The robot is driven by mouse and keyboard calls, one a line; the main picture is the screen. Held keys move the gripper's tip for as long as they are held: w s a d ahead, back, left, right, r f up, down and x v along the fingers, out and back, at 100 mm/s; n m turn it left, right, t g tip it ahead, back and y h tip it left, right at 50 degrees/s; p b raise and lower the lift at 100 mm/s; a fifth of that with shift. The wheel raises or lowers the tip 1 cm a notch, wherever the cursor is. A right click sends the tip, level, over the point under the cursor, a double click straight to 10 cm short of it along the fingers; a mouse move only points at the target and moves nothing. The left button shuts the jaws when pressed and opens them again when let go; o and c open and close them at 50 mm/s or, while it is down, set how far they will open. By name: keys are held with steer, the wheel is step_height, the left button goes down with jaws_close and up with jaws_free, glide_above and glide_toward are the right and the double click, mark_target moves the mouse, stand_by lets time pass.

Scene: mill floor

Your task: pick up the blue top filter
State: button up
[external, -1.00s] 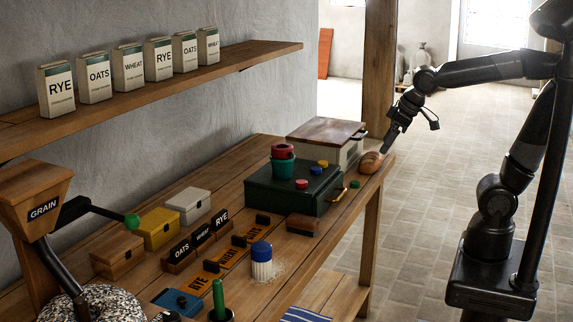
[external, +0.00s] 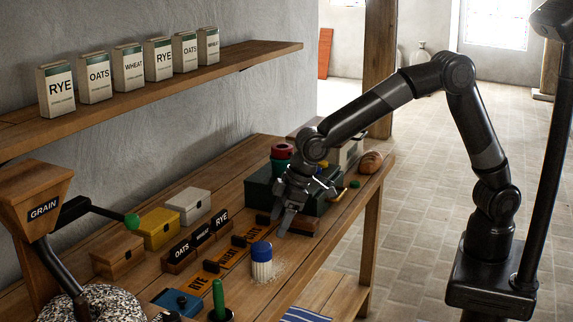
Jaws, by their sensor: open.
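The blue top filter (external: 262,262), a white ribbed cylinder with a blue top, stands upright on the wooden bench (external: 345,215). Pale grains lie scattered around its foot. My gripper (external: 281,222) is open and empty, pointing down above the bench. In the picture it is just above and to the right of the filter, apart from it. My gripper and wrist hide part of the dark green box (external: 258,190) and some of the small items by it.
Orange label plates (external: 232,258) and black name blocks (external: 200,238) lie left of the filter. A green upright handle (external: 218,300) and a blue box (external: 177,302) stand in front-left. A shelf (external: 150,92) holds several cartons.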

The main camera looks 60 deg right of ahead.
mark_target(268, 245)
steer(key=x, duration=0.3)
steer(key=a+x, duration=0.1)
steer(key=x, duration=0.2)
steer(key=shift+s+a+f, duration=0.1)
steer(key=shift+a+f, duration=0.1)
steer(key=shift+a, duration=0.05)
steer(key=shift+x, duration=2.8)
steer(key=shift+a+r, duration=0.1)
steer(key=shift+c, duration=0.3)
steer(key=c, duration=1)
